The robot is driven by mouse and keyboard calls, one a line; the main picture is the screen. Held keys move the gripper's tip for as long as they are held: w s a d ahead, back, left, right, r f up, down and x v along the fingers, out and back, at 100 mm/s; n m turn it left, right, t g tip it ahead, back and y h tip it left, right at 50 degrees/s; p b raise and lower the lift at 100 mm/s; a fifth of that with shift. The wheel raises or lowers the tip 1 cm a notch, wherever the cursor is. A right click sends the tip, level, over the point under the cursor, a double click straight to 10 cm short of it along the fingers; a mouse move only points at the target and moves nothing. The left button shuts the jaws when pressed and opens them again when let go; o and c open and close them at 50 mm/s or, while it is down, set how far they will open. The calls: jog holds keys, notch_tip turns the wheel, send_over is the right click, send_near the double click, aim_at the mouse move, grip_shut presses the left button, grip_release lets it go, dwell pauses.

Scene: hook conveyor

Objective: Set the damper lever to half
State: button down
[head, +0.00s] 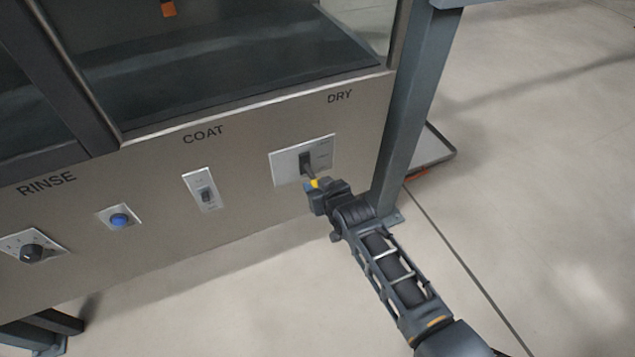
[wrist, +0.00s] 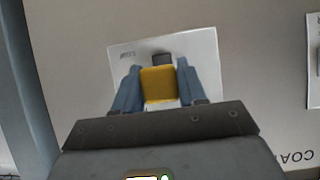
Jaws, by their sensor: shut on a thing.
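The damper lever sits on a pale plate (head: 321,147) under the word DRY, on the grey panel. A dark slot (head: 304,158) shows in the plate, with small labels to its right that are too small to read. The lever's yellow grip (wrist: 158,86) is between the two blue-grey fingers of my gripper (wrist: 159,76) in the wrist view. In the head view my gripper (head: 314,185) is at the plate's lower edge, shut on the grip. The lever's exact setting cannot be read.
Left of the plate are a rocker switch (head: 206,194) under COAT, a blue button (head: 119,220) and a dark knob (head: 32,252) below RINSE. A grey post (head: 413,105) stands close to the right. The floor in front is clear.

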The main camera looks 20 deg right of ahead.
dwell(0.5)
jog(key=c, duration=0.7)
grip_release()
jog(key=p+v, duration=0.1)
jog(key=v, duration=0.7)
jog(key=shift+w+p, duration=0.1)
jog(key=shift+p, duration=0.2)
